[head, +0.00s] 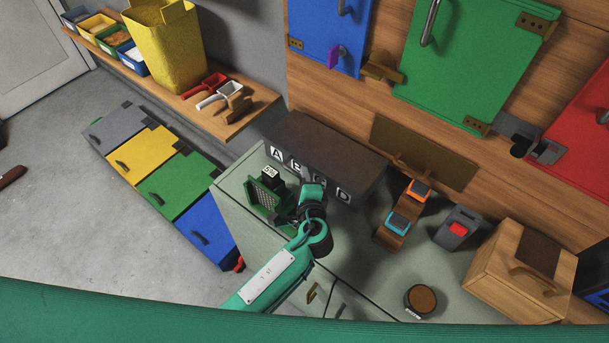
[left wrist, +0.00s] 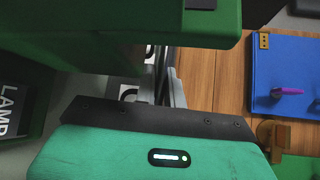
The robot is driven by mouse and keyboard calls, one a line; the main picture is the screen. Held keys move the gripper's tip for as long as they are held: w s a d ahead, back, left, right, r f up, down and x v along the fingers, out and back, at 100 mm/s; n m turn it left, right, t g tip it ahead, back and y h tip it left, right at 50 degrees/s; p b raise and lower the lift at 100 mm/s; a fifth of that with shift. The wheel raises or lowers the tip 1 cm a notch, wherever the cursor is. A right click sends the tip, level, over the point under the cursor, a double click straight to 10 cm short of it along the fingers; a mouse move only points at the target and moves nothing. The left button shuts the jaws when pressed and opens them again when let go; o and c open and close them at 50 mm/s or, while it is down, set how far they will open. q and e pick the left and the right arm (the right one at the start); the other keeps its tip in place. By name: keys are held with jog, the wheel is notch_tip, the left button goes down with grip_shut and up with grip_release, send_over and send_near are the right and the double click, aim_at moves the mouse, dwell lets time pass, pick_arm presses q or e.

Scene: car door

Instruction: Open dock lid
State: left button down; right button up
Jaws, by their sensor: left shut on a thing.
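A dark brown cover (head: 325,145) lies flat over a row of slots lettered A to D, and a brown panel with a handle (head: 425,150) stands on the wooden wall behind the counter; I cannot tell which of them is the dock lid. My left gripper (head: 294,211) is beside a green caged object (head: 262,200) at the counter's left end, in front of the lettered slots. In the left wrist view a large green body (left wrist: 150,30) hides most of the finger ends (left wrist: 170,88). The gripper is shut on the green object. My right gripper is out of view.
A brown stand with orange and blue blocks (head: 402,220), a grey unit with a red button (head: 459,229), a round puck (head: 420,300) and a wooden box (head: 500,280) stand right of the arm. Blue (head: 325,30) and green (head: 465,65) doors hang on the wall.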

pick_arm(q)
notch_tip(320, 180, up, 11)
jog(key=w+d+m+g+p, duration=0.1)
jog(key=w+p, duration=0.1)
jog(key=p, duration=0.8)
jog(key=shift+w+d+f, duration=0.15)
jog(key=shift+w+d, duration=0.15)
jog(key=shift+d, duration=0.05)
jog(key=c, duration=1.5)
grip_release()
jog(key=shift+s, duration=0.15)
